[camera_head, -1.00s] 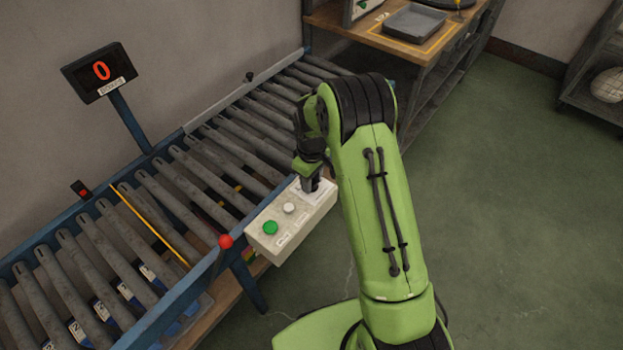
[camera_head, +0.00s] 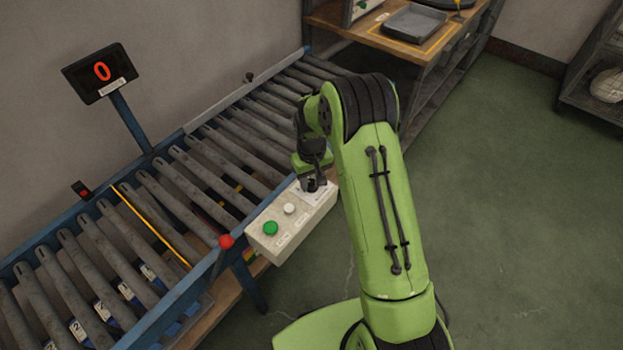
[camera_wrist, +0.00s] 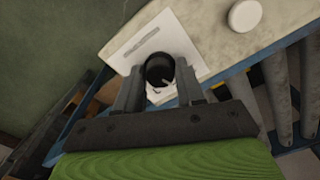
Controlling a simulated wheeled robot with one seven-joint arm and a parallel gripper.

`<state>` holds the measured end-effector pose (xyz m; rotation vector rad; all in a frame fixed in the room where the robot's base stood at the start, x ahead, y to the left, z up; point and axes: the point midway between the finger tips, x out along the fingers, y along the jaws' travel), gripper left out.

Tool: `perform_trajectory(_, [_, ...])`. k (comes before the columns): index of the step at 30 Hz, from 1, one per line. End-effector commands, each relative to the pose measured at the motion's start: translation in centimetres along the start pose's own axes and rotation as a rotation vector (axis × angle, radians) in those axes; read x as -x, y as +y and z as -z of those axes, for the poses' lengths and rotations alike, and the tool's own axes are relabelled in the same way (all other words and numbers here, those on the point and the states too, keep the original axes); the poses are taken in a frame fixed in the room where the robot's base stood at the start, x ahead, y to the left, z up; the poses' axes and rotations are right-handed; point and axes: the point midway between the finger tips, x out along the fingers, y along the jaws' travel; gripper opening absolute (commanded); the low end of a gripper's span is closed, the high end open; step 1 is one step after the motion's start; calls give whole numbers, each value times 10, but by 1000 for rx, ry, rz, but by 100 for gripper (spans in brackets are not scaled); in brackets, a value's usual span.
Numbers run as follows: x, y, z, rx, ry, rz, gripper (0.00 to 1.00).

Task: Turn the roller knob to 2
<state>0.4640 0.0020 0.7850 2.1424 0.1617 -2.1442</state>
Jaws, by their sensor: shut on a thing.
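The roller knob (camera_wrist: 160,70) is a round black knob with a small light mark. In the head view my gripper (camera_head: 314,186) is at the right end of the box and hides most of the knob. Which number the knob points to cannot be read.
The box also carries a green button (camera_head: 270,228) and a white button (camera_head: 289,208). A red ball-topped lever (camera_head: 226,241) stands just left of it. The roller conveyor (camera_head: 184,125) runs behind. A display (camera_head: 100,72) shows 0. Green floor at the right is clear.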

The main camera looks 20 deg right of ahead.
Motion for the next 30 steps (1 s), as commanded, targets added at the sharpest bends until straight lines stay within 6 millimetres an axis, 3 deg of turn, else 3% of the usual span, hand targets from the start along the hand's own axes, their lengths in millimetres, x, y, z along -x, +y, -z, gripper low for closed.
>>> perform_trajectory(13, [1,0,1,-258,3,0,8])
perform_trajectory(30, [1,0,1,-308,3,0,8])
